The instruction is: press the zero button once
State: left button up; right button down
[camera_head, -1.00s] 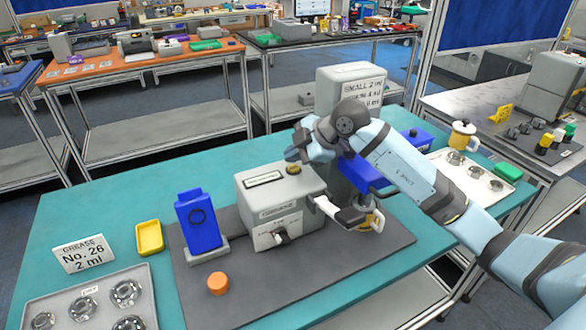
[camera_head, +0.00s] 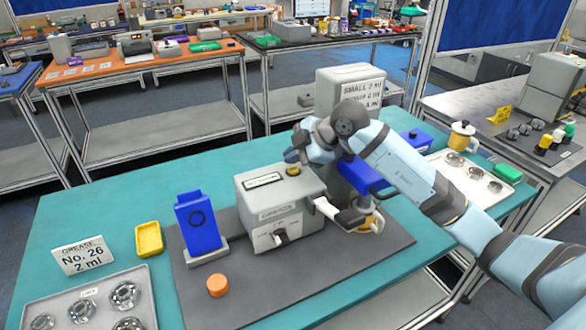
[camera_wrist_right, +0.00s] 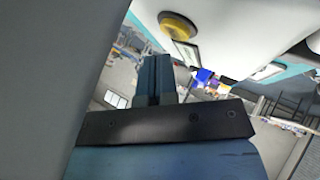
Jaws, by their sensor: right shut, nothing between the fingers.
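The grey-white machine (camera_head: 280,211) stands on the dark mat, with a round yellow button (camera_head: 293,170) on its top beside a display plate (camera_head: 263,181). The yellow button also shows in the right wrist view (camera_wrist_right: 180,28), near the top edge. My right gripper (camera_head: 293,157) is just above the button in the head view, shut and empty. In the right wrist view its dark blue fingers (camera_wrist_right: 151,78) lie together, with their tips apart from the button in the picture. The exact height gap is hard to tell. My left gripper is not in view.
A blue device (camera_head: 200,222), a yellow tray (camera_head: 149,238) and an orange cap (camera_head: 218,285) stand left of the machine. A tall grey machine (camera_head: 349,84) is behind. The front right of the mat (camera_head: 335,275) is clear.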

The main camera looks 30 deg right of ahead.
jog(key=shift+f, duration=0.2)
dwell(0.6)
jog(key=shift+f, duration=0.25)
